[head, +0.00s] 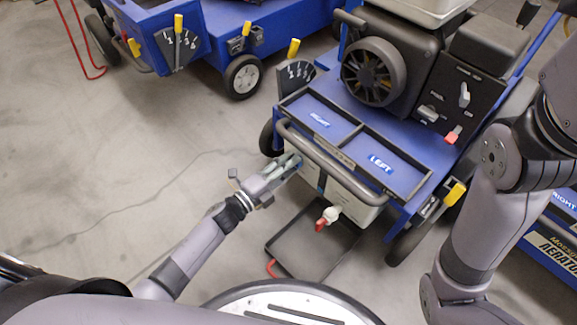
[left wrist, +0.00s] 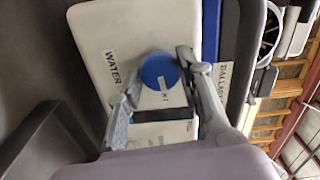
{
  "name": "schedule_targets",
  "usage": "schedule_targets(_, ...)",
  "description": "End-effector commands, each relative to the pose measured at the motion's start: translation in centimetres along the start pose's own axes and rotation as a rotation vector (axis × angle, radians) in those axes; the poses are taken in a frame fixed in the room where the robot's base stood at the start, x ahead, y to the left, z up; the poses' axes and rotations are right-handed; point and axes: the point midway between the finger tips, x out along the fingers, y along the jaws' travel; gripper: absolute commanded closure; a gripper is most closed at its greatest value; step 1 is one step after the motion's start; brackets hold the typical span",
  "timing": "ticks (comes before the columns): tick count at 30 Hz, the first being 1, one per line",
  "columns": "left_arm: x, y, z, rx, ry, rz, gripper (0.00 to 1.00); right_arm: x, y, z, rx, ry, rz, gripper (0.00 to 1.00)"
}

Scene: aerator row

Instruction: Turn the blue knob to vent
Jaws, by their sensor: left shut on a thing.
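The blue knob (left wrist: 160,71) sits on the face of a white tank (left wrist: 105,40) labelled WATER. It has a pale mark on its face; I cannot tell which setting it stands at. My left gripper (left wrist: 159,68) is shut on the knob, one finger on each side of its rim. In the head view, my left gripper (head: 293,162) reaches the front of the white tank (head: 345,190), under the aerator's grey bar. The knob is hidden there. My right arm shows at the right, but its gripper is out of view.
The grey bar (head: 335,160) runs just above the left gripper. A red-handled white tap (head: 328,215) sticks out low on the tank, over a black tray (head: 310,250) on the floor. Other blue machines (head: 220,40) stand behind.

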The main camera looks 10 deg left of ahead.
Motion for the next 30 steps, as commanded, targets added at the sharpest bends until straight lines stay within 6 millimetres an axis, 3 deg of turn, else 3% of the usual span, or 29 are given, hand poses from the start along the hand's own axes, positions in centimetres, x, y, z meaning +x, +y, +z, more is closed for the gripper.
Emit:
schedule_targets(9, -0.04, 0.07, 0.01, 0.108, 0.000, 0.001, 0.94, 0.27, -0.06, -0.33, -0.001, 0.014, -0.003, 1.00)
schedule_targets(24, -0.04, 0.05, 0.01, 0.127, 0.000, 0.001, 0.94, 0.46, -0.02, -0.51, 0.000, 0.022, 0.000, 1.00)
schedule_targets(25, -0.04, 0.05, 0.01, 0.127, 0.000, 0.001, 0.66, 0.46, -0.02, -0.51, 0.000, 0.022, 0.000, 1.00)
schedule_targets(30, -0.03, 0.04, 0.00, 0.126, 0.000, 0.001, 0.55, 0.46, -0.02, -0.52, 0.000, 0.022, 0.000, 1.00)
